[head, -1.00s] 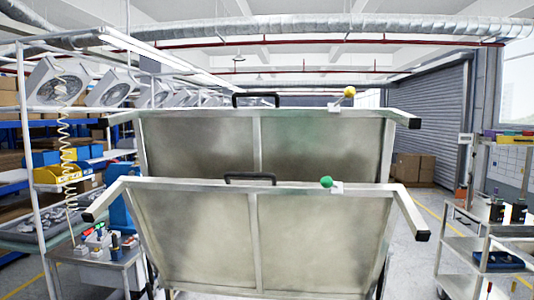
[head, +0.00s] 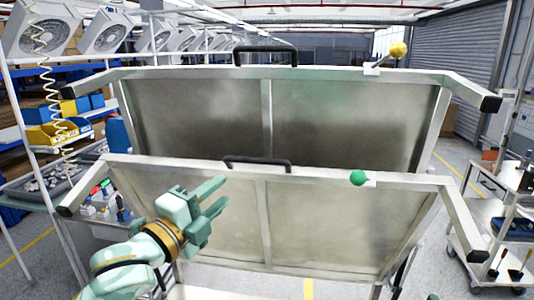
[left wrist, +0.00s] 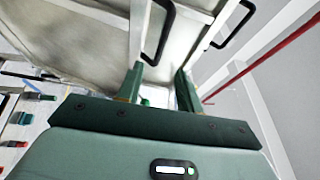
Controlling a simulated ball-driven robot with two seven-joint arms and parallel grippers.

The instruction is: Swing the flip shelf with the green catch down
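The front flip shelf (head: 330,222) stands raised and tilted, with a black handle (head: 257,164) on its top edge. The green catch (head: 358,178) is a round knob on that edge, right of the handle. My left gripper (head: 219,194) is in front of the shelf's left half, below and left of the handle. Its fingers are apart and empty. In the left wrist view its two fingers (left wrist: 160,88) point toward a black handle (left wrist: 160,32), with a gap before it. My right gripper is not in view.
A second raised shelf (head: 340,120) stands behind, with its own handle (head: 265,50) and a yellow catch (head: 398,49). A trolley (head: 490,240) stands at the right. Bins (head: 55,133) and fans (head: 105,37) line the left.

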